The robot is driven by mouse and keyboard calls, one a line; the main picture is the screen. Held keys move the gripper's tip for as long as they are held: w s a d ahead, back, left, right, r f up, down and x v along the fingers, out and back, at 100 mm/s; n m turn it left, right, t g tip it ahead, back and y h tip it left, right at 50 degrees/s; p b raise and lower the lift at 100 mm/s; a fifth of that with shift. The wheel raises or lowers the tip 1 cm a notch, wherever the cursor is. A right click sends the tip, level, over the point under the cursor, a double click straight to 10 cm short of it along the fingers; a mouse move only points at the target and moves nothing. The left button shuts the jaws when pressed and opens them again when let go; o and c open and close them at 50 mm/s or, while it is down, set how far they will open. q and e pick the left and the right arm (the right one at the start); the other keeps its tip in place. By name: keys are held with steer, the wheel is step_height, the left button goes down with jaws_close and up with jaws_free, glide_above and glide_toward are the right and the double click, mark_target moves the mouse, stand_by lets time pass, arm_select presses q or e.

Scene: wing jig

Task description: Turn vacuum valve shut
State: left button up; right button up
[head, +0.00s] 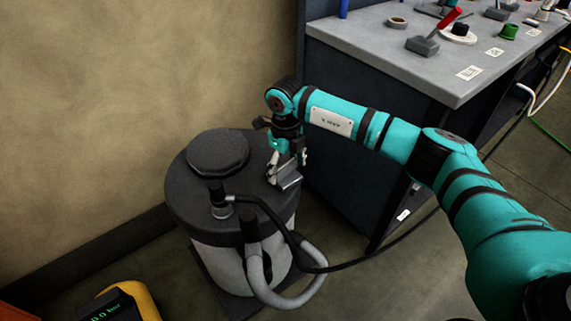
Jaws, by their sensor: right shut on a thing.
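The vacuum (218,263) is a pale drum with a dark lid (190,187), standing on the floor against the wall. My right gripper (284,179) reaches down from the teal arm to the right edge of the lid. Its fingers are shut on a small grey part there, which I take for the vacuum valve. The fingers cover most of this part, so its turn angle cannot be told. My left gripper is not in view.
A black hose (268,209) and a thick grey hose (317,290) loop at the drum's front. A workbench (365,38) with tools and a red-handled item (450,18) stands at right. A yellow device with a display (146,300) is at lower left.

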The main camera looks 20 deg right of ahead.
mark_target(285, 165)
steer(key=shift+r+m, duration=0.1)
steer(key=shift+m, duration=0.3)
steer(key=o, duration=1.1)
steer(key=shift+o, duration=0.2)
step_height(285, 165, up, 12)
